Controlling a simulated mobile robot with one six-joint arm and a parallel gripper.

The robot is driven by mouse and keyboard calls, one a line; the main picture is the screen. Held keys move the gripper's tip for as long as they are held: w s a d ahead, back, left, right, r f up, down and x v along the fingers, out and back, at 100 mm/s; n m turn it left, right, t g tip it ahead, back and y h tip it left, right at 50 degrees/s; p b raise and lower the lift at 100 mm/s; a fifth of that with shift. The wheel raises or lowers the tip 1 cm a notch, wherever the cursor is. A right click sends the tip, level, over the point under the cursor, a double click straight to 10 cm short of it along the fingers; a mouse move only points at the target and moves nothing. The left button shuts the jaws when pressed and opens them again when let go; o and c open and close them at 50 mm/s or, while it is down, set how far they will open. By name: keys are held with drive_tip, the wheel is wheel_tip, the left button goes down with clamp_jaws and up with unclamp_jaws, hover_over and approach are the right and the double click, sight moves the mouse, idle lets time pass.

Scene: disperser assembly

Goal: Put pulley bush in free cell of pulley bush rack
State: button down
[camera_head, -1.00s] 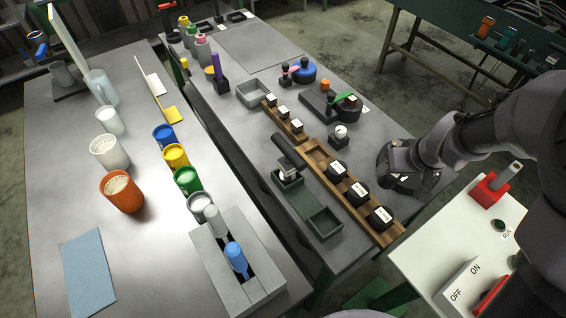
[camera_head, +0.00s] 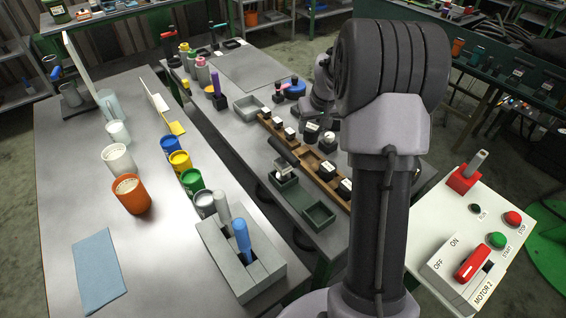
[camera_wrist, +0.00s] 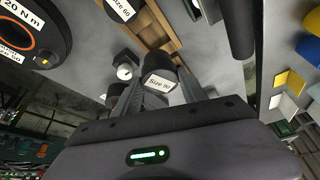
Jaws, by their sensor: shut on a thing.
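My gripper (camera_wrist: 160,92) is shut on a black pulley bush (camera_wrist: 158,66), whose white label seems to read "Size 90", in the wrist view. In the head view the bush (camera_head: 312,131) hangs under my gripper, just beyond the wooden pulley bush rack (camera_head: 299,149). The rack has an empty cell (camera_head: 308,161) next to two visible labelled black bushes, one of them a bush (camera_head: 327,171) beside that cell. The near end of the rack is hidden behind my arm. The wrist view shows part of the rack (camera_wrist: 158,28), apart from the held bush.
A white-knobbed part (camera_head: 329,139) stands close to the held bush. A green tray (camera_head: 318,214) and a grey box (camera_head: 248,107) lie nearby. A black round device (camera_wrist: 35,35) shows in the wrist view.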

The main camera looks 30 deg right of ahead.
wheel_tip(320, 180, down, 10)
drive_tip(key=b, duration=0.3)
drive_tip(key=shift+d+r+b, duration=0.1)
drive_tip(key=shift+b, duration=0.25)
drive_tip(key=c, duration=0.6)
unclamp_jaws()
drive_tip(key=shift+c, duration=0.2)
